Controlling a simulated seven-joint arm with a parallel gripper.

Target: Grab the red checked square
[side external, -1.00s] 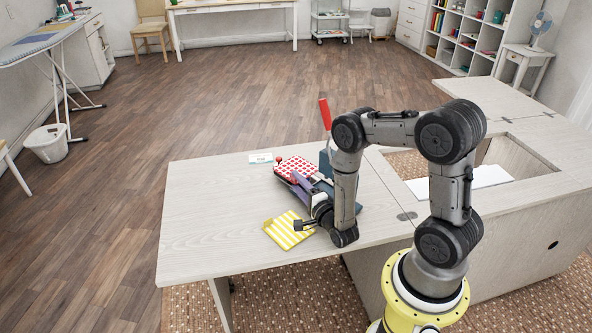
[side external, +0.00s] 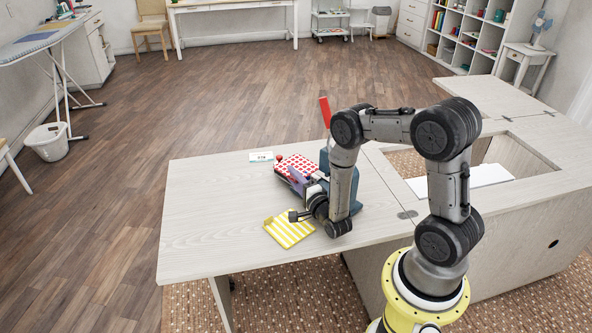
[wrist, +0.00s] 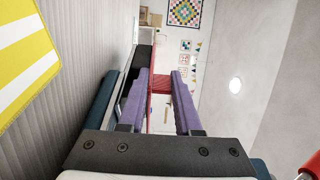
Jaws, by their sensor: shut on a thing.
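My gripper (side external: 297,180) has purple fingers and reaches in low, just over the table, at the square's near side. In the wrist view, a red strip and a red patch (wrist: 161,85) show between the two purple fingers (wrist: 161,98). The fingers are shut on the red checked square; they and the wrist hide its near part.
A yellow-and-white striped square (side external: 289,229) lies in front of my wrist. A dark blue object (side external: 355,191) and an upright red object (side external: 324,111) stand close on the right. A small white card (side external: 261,156) lies behind. The table's left side (side external: 205,215) is clear.

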